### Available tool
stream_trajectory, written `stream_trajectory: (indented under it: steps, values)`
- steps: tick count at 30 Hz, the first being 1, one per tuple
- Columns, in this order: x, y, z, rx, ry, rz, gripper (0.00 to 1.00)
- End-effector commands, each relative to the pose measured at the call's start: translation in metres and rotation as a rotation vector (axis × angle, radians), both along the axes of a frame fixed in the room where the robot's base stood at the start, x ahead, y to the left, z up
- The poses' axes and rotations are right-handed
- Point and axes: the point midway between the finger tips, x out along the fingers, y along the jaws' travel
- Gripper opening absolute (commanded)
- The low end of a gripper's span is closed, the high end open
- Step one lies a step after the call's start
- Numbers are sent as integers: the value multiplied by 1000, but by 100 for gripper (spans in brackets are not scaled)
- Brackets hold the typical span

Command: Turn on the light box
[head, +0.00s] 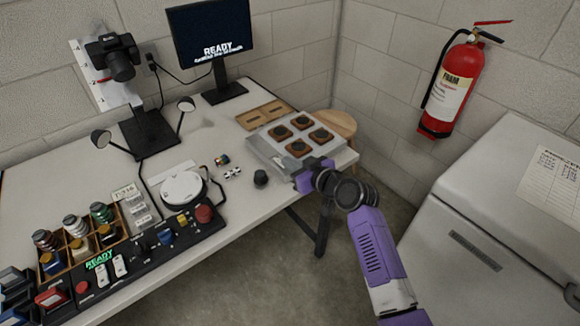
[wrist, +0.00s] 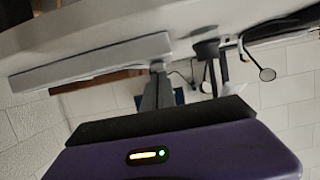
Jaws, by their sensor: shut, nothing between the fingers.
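The light box (head: 262,151) is a flat pale grey box at the right end of the table, with several dark round pieces in brown square frames on top. Its top does not visibly glow. My purple gripper (head: 304,180) is shut and empty at its front right edge; I cannot tell if they touch. In the wrist view a pale slab (wrist: 88,64), seemingly the light box edge-on, lies beyond the gripper's dark front edge (wrist: 160,121). I cannot make out a switch on the box; the gripper hides part of its front.
The table (head: 240,205) also holds a monitor (head: 211,40), a camera stand (head: 150,140), a white round turntable (head: 183,187), a small black knob (head: 261,178) and a control panel (head: 150,245).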

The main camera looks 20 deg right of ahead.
Motion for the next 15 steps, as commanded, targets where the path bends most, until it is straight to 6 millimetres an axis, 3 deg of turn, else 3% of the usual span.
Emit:
stream_trajectory:
  steps: [2,3,15]
  values:
    - [-1,0,-12,7,-19,0,0]
    - [-1,0,-4,6,-19,0,0]
    - [-1,0,3,6,-17,1,0]
